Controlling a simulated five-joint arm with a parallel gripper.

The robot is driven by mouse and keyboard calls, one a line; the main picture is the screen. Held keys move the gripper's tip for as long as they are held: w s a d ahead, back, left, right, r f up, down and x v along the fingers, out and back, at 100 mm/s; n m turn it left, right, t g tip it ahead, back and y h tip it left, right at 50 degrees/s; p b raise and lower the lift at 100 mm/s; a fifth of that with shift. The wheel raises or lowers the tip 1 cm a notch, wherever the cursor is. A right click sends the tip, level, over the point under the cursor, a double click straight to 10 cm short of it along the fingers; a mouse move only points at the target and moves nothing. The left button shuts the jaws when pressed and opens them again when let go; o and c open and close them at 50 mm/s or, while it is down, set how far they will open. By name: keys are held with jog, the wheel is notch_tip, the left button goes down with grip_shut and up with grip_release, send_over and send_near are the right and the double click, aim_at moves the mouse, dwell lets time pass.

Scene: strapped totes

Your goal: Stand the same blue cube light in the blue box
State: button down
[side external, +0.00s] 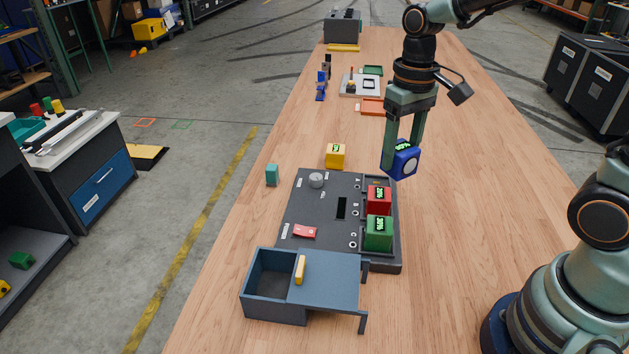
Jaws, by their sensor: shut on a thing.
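My gripper (404,160) points down and is shut on the blue cube light (405,162). The cube has a lit green display on top and a pale round mark on one face, and it is tilted. It hangs above the table, beyond and to the right of the dark panel. The blue box (273,308) stands at the near left of the table. Its lid (330,280), with a yellow handle (300,270), is slid to the right, so the left part of the box is open. The inside that shows looks empty.
The dark panel (322,210) lies behind the box, with a red cube (379,199) and a green cube (378,233) in its right side tray. A yellow cube (335,156) and a teal block (272,175) stand nearby. Table beyond the panel is mostly free.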

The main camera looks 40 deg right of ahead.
jog(key=a+r+m, duration=0.6)
jog(key=a+m, duration=0.7)
jog(key=a+r+m, duration=0.5)
jog(key=a+m, duration=0.8)
notch_tip(320, 180, down, 20)
jog(key=shift+w+d+r, duration=0.15)
jog(key=shift+w, duration=0.2)
jog(key=shift+f, duration=0.4)
jog(key=shift+c, duration=0.6)
grip_release()
jog(key=shift+r, duration=0.1)
